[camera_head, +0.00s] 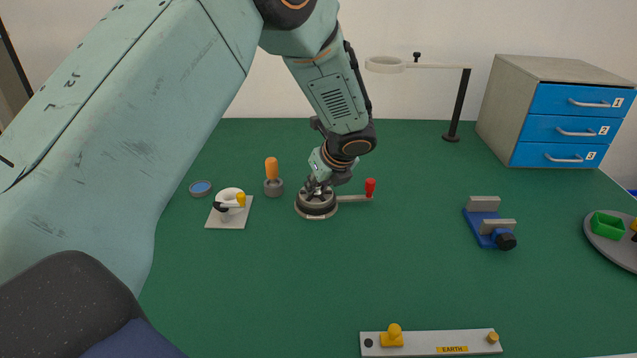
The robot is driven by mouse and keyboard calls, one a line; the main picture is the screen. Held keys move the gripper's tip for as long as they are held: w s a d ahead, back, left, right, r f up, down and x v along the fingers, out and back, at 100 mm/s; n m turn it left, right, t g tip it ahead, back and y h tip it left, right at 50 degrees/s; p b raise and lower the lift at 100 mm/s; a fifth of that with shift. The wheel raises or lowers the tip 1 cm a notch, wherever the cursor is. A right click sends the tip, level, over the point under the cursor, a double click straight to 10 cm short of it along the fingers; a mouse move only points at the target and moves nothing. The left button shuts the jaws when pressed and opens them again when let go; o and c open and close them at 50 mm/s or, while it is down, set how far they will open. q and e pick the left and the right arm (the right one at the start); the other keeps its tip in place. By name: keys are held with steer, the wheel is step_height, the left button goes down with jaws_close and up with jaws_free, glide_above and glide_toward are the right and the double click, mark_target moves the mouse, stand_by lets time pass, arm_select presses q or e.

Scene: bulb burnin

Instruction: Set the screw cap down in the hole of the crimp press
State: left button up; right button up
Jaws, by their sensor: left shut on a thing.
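The crimp press (317,211) is a round, dark grey base on the green table, with a side lever ending in a red handle (370,187). My left gripper (319,187) points down directly over the press, its fingertips at or just above the middle of its top. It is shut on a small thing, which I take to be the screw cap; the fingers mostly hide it. The hole of the press is also hidden, so I cannot tell whether the cap is in it or above it. My right gripper is out of view.
Left of the press stand an orange-handled tool (271,168), a white plate with a yellow lever (228,221) and a small blue-topped disc (200,187). A blue vise (482,224) and grey turntable (597,244) are right. An EARTH bar (420,341) lies in front. The table's middle is clear.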

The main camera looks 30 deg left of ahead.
arm_select(q)
steer(key=shift+s+f, duration=0.1)
steer(key=shift+f, duration=0.1)
stand_by(0.4)
steer(key=shift+r+p, duration=0.25)
steer(key=shift+p, duration=0.45)
stand_by(0.5)
steer(key=shift+f, duration=0.25)
stand_by(0.9)
steer(key=shift+r+p, duration=0.25)
steer(key=shift+p, duration=0.35)
stand_by(0.6)
steer(key=o, duration=0.7)
steer(key=v, duration=1.2)
